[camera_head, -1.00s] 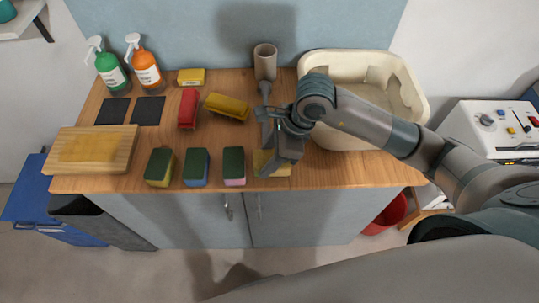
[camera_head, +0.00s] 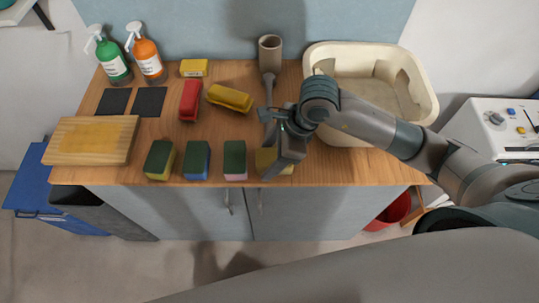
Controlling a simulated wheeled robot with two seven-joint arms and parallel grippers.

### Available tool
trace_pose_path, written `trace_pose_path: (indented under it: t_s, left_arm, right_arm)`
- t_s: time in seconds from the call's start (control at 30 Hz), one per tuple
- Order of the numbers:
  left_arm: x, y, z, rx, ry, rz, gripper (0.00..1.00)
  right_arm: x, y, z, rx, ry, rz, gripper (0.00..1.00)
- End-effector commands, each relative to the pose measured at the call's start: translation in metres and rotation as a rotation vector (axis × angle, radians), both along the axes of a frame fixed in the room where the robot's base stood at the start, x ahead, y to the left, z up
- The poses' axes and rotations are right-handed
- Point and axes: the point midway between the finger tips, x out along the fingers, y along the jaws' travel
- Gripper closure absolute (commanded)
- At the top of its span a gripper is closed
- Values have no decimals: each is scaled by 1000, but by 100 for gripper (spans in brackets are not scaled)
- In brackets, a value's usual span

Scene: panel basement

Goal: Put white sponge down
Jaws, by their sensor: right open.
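My right gripper (camera_head: 277,166) is over the counter's front edge, pointing down, with its fingers open. A pale yellowish sponge (camera_head: 262,157) lies on the wooden counter at the gripper, partly hidden behind its fingers. I cannot tell whether the fingers touch it. No plainly white sponge shows. To its left, three green-topped sponges stand in a row: one with a pink-white lower part (camera_head: 235,160), one blue (camera_head: 196,161) and one yellow (camera_head: 160,160). My left gripper is not in view.
A cream basin (camera_head: 428,105) stands at the right rear, under my right arm.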

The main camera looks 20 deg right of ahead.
Motion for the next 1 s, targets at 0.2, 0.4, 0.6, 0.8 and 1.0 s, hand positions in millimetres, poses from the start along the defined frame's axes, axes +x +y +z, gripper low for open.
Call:
trace_pose_path:
  t_s: [0.2,0.4,0.6,0.8,1.0]
  left_arm:
    - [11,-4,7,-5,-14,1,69]
    - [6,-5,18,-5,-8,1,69]
    - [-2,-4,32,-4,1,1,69]
    - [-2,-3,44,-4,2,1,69]
    - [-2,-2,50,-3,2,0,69]
  right_arm:
    - [0,0,5,0,0,0,38]
    - [-2,-9,29,-1,-3,1,38]
    - [-6,-22,62,-1,-4,-2,38]
    - [-10,-35,93,-1,-1,-1,38]
    - [-12,-43,110,-1,-2,-1,38]
